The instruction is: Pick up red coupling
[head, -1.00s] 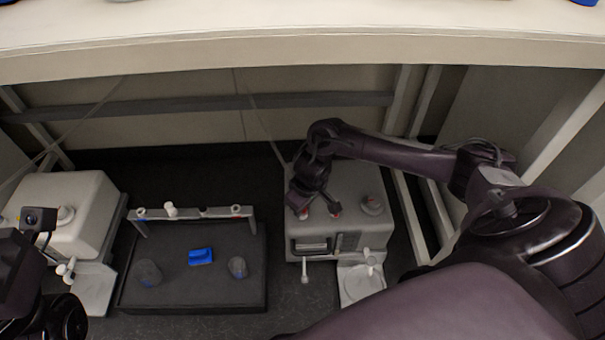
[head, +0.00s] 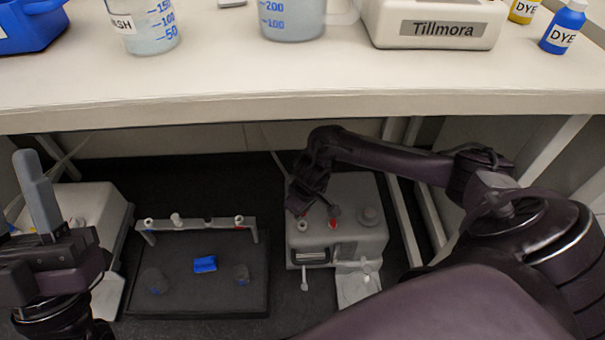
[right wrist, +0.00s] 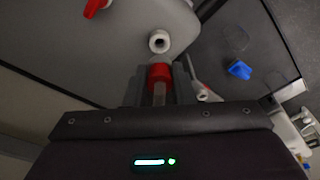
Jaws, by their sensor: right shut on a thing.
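The red coupling (right wrist: 160,76) sits between the grey fingers of my right gripper (right wrist: 160,88), which is shut on it. A clear tube-like part runs from the coupling toward the gripper body. The coupling is just beside an open white port (right wrist: 159,41) on the grey machine and looks slightly apart from it. In the head view my right gripper (head: 298,205) is above the front left of the machine (head: 350,235), hiding the coupling. My left gripper (head: 40,195) is raised at the left with a grey finger upright; its opening is unclear.
A red valve handle (head: 333,222) is on the machine, right of the port. Left of it, a dark tray (head: 180,303) holds a blue piece (head: 205,264), clear vessels and a rack (head: 190,225). A bench top (head: 300,95) overhangs behind, with bottles and beakers.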

